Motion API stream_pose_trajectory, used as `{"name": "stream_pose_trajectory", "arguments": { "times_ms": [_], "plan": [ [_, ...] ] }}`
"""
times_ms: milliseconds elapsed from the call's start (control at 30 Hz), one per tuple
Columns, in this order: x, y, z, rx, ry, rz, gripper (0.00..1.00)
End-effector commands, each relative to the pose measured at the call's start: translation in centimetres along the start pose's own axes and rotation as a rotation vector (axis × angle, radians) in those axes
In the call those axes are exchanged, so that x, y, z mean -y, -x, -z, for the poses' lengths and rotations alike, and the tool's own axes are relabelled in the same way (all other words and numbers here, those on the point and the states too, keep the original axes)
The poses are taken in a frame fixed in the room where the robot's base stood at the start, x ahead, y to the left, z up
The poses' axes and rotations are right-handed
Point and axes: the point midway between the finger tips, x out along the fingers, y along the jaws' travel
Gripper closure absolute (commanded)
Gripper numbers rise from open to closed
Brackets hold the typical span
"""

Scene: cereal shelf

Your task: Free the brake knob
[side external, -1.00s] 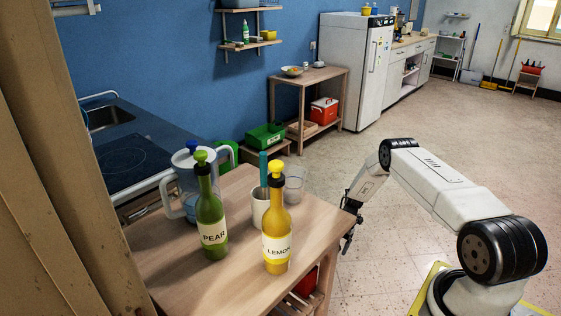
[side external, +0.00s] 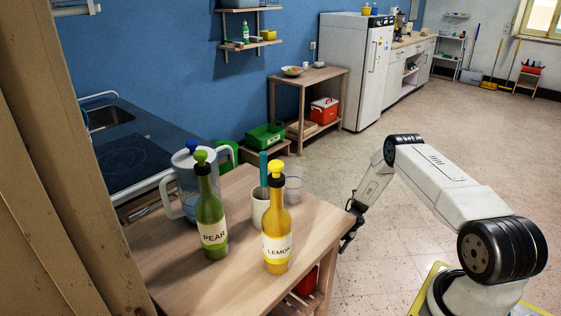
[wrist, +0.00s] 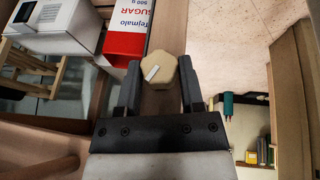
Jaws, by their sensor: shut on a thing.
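In the wrist view, a cream lobed knob (wrist: 160,77) with a white line across its face sits on a wooden edge. I take it to be the brake knob. My gripper (wrist: 161,80) is shut on it, one dark finger on each side. In the side view, my gripper (side external: 347,240) is at the right edge of the wooden table (side external: 180,270), below its top. The knob is hidden there.
A pear bottle (side external: 211,215), a lemon bottle (side external: 277,225), a jug (side external: 180,175), a cup (side external: 259,207) and a glass (side external: 293,189) stand on the table. A sugar box (wrist: 128,28) shows beyond the knob. Open floor (side external: 390,275) lies right of the table.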

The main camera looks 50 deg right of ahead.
Motion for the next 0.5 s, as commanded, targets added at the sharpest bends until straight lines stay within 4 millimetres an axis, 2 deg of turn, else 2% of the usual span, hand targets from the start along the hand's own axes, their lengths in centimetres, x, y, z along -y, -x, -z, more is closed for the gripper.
{"name": "stream_pose_trajectory", "arguments": {
  "times_ms": [500],
  "plan": [
    [0.42, -0.02, -0.1, 0.001, 0.095, -0.244, 1.0]
  ]
}}
